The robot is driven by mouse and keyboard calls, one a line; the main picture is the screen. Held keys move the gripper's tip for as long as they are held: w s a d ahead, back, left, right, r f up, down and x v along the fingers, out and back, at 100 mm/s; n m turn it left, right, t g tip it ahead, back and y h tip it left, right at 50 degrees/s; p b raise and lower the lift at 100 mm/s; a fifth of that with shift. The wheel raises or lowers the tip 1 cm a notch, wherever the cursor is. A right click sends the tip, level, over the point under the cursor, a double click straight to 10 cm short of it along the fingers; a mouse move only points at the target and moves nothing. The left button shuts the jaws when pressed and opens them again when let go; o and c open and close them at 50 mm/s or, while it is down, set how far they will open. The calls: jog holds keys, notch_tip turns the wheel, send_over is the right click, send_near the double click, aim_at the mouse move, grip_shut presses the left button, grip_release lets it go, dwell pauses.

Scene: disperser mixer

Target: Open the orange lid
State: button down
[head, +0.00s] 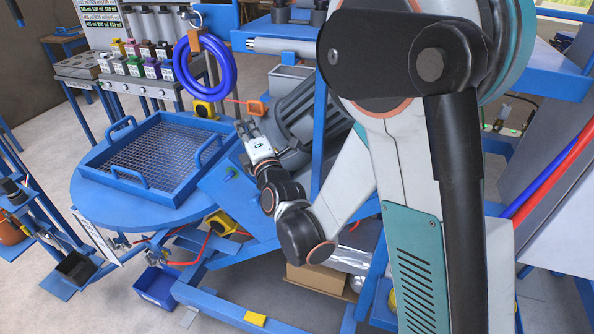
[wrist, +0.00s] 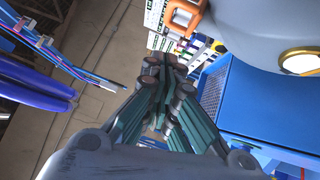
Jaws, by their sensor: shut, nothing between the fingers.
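The likely orange lid (head: 258,107) is a small orange piece by the grey motor-like cylinder (head: 305,110), in the middle of the head view. In the wrist view an orange piece (wrist: 187,18), apparently the same one, shows at the top, just beyond the fingertips and a little to the right. My gripper (head: 246,127) is shut and empty, just below and left of the orange piece in the head view. It also shows in the wrist view (wrist: 170,72) with its fingertips together. I cannot tell whether the fingertips touch the orange piece.
A blue tray with a mesh floor (head: 160,150) sits on the round blue table (head: 90,190) at left. A blue ring (head: 204,68) hangs behind it. A rack of coloured bottles (head: 145,62) stands further back. The grey cylinder is close to my gripper's right.

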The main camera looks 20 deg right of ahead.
jog(key=s+d+m+g, duration=0.4)
jog(key=s+m, duration=0.2)
jog(key=s, duration=0.3)
jog(key=s+d+f+m+g+h, duration=0.1)
jog(key=s+d+m+g, duration=0.3)
jog(key=s, duration=0.6)
jog(key=shift+s+d+m, duration=0.2)
jog(key=shift+s+m, duration=0.1)
jog(key=shift+m, duration=0.9)
